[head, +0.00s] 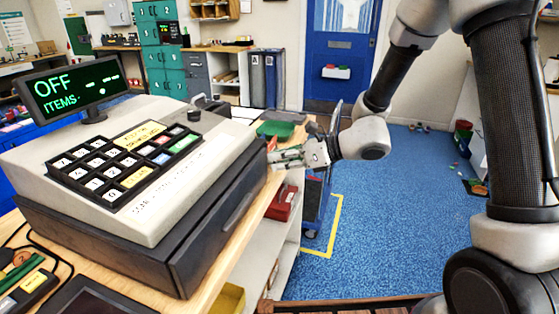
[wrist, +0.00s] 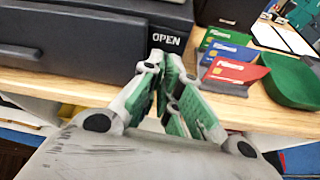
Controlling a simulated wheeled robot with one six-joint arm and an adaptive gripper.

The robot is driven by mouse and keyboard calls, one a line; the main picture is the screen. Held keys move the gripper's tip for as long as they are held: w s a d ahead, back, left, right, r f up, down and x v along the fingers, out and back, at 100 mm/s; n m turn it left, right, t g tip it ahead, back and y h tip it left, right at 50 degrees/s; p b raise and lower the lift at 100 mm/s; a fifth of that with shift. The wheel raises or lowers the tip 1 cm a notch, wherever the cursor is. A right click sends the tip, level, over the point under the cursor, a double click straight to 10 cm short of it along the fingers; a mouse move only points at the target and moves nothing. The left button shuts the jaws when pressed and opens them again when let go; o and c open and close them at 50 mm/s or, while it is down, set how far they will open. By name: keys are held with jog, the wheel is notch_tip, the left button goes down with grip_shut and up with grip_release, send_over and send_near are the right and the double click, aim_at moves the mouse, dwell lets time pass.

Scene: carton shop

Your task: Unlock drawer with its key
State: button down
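The cash register (head: 110,165) stands on the wooden counter at the left in the head view, and its display reads OFF. Its dark drawer (head: 185,235) looks closed. In the wrist view the drawer front (wrist: 70,45) fills the upper left, with a white OPEN label (wrist: 166,40) near its right end. My gripper (head: 277,157) is beyond the register's right side; its fingertips (wrist: 166,65) are close together just below the label. I cannot tell whether they pinch something thin or touch the drawer. No key or keyhole is visible; the fingers may hide them.
Green, blue and red cards (wrist: 232,70) in holders stand right of my fingers, close by. A green round tray (wrist: 290,82) lies beyond them on the counter (wrist: 262,115). A dark blue cart (head: 318,200) stands beside the counter. Blue floor at the right is mostly clear.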

dwell(0.3)
jog(key=c, duration=1.7)
grip_release()
jog(key=shift+o, duration=0.2)
jog(key=shift+d, duration=0.1)
jog(key=v, duration=0.8)
